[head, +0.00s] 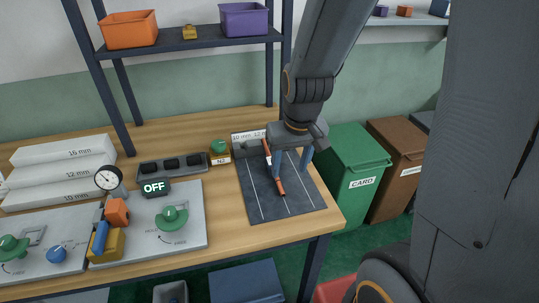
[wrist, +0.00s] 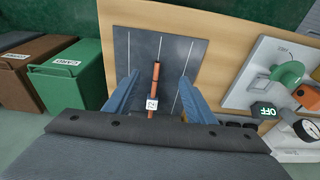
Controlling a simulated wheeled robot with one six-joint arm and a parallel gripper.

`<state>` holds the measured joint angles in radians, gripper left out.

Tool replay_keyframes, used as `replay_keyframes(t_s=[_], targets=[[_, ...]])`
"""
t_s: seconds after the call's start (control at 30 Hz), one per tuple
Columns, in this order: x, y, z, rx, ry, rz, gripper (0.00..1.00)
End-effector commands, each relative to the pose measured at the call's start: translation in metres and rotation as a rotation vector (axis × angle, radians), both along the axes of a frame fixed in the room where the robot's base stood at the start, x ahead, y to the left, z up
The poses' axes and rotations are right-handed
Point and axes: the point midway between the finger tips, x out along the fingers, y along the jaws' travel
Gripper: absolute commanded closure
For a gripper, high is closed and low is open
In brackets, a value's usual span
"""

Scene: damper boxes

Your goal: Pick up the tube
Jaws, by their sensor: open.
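The tube (head: 281,187) is thin and orange with a dark band. It lies on a dark mat (head: 256,205) with white lines at the table's right end. In the wrist view the tube (wrist: 155,85) runs lengthwise between my fingers, with a white tag (wrist: 152,103) near its lower end. My gripper (head: 291,172) is open above the mat, its two blue fingers on either side of the tube. In the wrist view my gripper (wrist: 157,75) shows a gap between each finger and the tube. Part of the tube is hidden behind a finger in the head view.
A grey panel with a green handle (head: 172,216), an OFF display (head: 154,188) and a gauge (head: 108,178) stand to the left. A dark tray (head: 173,168) and a green button (head: 219,146) are behind. Green (head: 352,160) and brown bins stand beyond the table's right edge.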

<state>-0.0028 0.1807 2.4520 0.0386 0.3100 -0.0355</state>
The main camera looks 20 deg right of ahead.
Motion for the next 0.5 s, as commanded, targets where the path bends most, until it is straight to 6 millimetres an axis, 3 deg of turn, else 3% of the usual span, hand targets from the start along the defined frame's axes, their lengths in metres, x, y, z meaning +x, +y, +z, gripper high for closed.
replay_keyframes(t_s=[0.2,0.33,0.5], targets=[[0.082,0.003,-0.033,0.002,-0.096,0.003,0.5],[0.117,0.001,-0.052,-0.003,-0.147,0.001,0.5],[0.142,-0.001,-0.067,-0.009,-0.184,-0.003,0.5]])
